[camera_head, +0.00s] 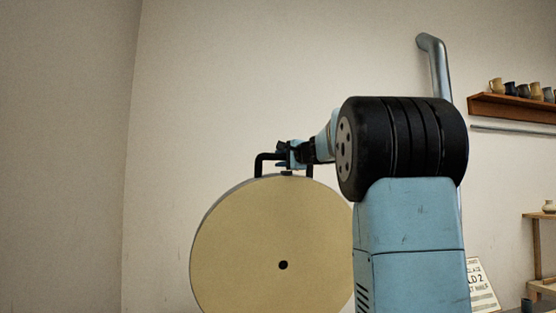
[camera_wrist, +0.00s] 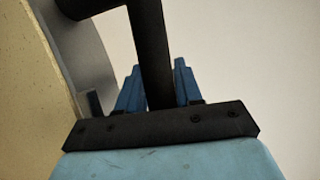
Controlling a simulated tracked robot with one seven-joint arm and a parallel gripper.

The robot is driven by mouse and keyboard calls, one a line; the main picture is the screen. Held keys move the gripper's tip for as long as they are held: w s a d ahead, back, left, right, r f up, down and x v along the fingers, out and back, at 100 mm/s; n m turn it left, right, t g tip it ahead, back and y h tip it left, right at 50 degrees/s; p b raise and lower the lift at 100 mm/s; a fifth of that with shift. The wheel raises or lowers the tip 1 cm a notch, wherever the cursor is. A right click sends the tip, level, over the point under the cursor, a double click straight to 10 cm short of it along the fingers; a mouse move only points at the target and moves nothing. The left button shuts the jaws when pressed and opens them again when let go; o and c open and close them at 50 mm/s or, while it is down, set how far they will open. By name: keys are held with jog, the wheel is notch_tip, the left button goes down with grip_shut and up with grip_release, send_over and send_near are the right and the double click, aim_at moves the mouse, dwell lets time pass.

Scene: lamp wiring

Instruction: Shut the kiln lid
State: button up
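The kiln lid (camera_head: 240,235) is a round, pale yellow disc standing raised, its face towards the head camera, with a dark hole near its middle. A black bracket-shaped handle (camera_head: 262,160) rises from its top edge. My gripper (camera_head: 288,155) is at the middle of this handle. In the wrist view the handle bar (camera_wrist: 150,50) runs between the two blue fingers (camera_wrist: 158,88), which sit close on both sides of it. The lid's edge (camera_wrist: 35,75) shows at left there. The kiln body is out of view, and my arm hides the lid's right edge.
A metal pipe (camera_head: 437,70) runs up the wall behind my arm. A wooden shelf (camera_head: 510,106) with several mugs is at upper right. Lower shelves (camera_head: 545,217) and a printed sign (camera_head: 480,285) are at lower right. The space left of the lid is clear.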

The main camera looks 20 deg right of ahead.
grip_shut()
